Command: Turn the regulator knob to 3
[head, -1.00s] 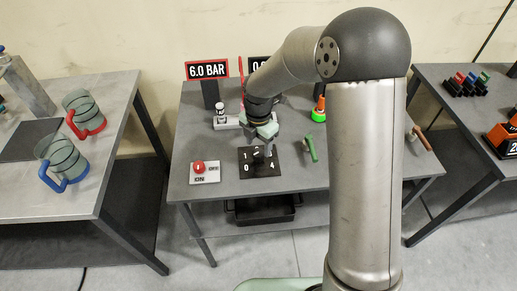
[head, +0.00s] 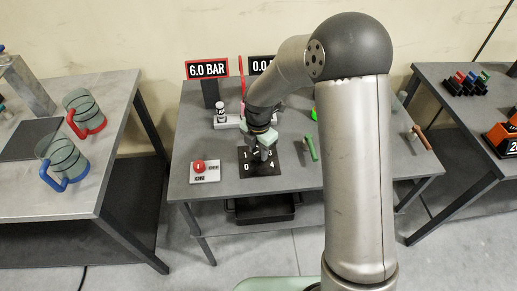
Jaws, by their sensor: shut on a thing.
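The regulator is a black square dial plate (head: 248,178) on the middle table, with white digits. My gripper (head: 261,153) points down over the plate's middle, shut on the regulator knob. The knob is mostly covered by the fingers, so I cannot tell which number it points to. A red-framed display (head: 207,70) reads 6.0 BAR.
A plate with a red button (head: 199,166) and ON/OFF labels lies left of the dial. A green-handled lever (head: 311,148) stands close on the right. A white valve fitting (head: 220,112) is behind. My arm hides part of the table's right side.

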